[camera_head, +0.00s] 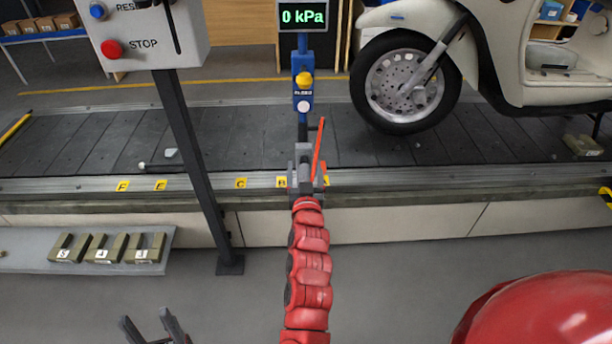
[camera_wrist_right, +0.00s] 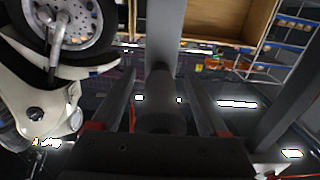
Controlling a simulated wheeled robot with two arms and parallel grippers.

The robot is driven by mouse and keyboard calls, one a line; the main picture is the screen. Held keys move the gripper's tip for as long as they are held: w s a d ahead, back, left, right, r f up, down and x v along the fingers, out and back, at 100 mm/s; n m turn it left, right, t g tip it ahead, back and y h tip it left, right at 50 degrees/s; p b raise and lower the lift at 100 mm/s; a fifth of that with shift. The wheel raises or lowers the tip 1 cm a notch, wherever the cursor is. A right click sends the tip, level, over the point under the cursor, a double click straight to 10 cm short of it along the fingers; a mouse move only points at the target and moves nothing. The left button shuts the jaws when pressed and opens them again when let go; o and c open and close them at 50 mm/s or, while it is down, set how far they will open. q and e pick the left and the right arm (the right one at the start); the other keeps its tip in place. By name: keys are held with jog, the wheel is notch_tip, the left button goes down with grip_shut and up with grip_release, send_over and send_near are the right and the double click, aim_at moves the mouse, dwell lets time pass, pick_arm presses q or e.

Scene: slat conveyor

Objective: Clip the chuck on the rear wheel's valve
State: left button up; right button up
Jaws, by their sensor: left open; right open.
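The scooter's one visible wheel (camera_head: 405,85) has a silver perforated hub and black tyre, right of the blue inflator post (camera_head: 303,75). The wheel also shows at top left in the right wrist view (camera_wrist_right: 75,22). My right gripper (camera_head: 305,155) is open in front of the post's lower part. In its wrist view a dark cylinder (camera_wrist_right: 160,115), possibly the chuck, stands between the fingers; contact is unclear. A thin red hose (camera_head: 319,145) runs beside it. My left gripper (camera_head: 150,325) is open, low at left.
The post's display (camera_head: 303,16) reads 0 kPa. A STOP/RESET box (camera_head: 150,45) stands on a dark pole (camera_head: 195,160) at left. The slat conveyor (camera_head: 70,145) crosses behind. A low grey shelf (camera_head: 20,255) holds numbered blocks (camera_head: 105,248). The front floor is clear.

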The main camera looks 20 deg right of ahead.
grip_shut()
dwell(0.3)
jog(key=shift+p+v, duration=0.95)
jog(key=shift+v, duration=0.3)
jog(key=shift+p+v, duration=1.15)
jog(key=shift+v, duration=0.6)
